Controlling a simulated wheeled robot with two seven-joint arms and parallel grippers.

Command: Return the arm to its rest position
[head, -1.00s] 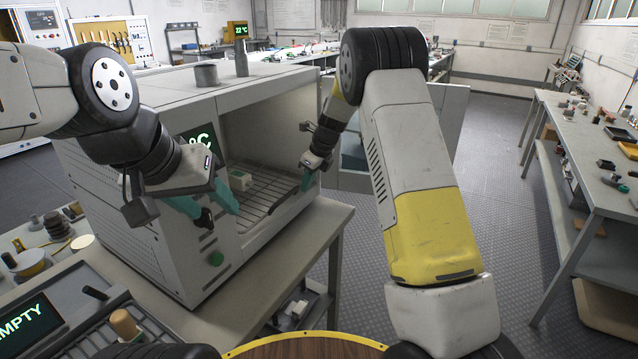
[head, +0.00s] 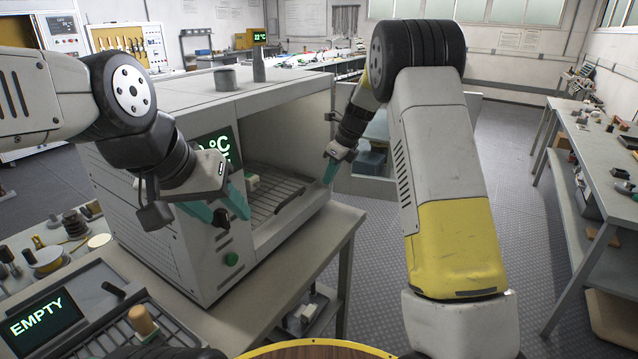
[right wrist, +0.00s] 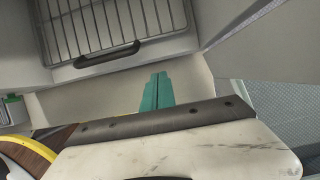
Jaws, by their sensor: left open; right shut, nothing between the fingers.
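My right gripper (head: 330,172) is shut and empty at the front right edge of the oven opening. In the right wrist view its closed teal fingers (right wrist: 157,92) point toward the oven's wire rack (right wrist: 95,28), with nothing between them. My left gripper (head: 223,204) is open and empty in front of the oven's control panel, near its dark knob. The oven (head: 190,255) stands open on the table. A small pale block with a greenish part (head: 252,183) sits at the left of the rack, partly hidden by my left gripper.
The opened oven door (head: 368,186) stands right of the oven, near my right forearm. A device with an EMPTY display (head: 42,318) and a wooden-handled tool (head: 143,322) are at the lower left. A workbench (head: 590,160) runs along the right. The floor between is clear.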

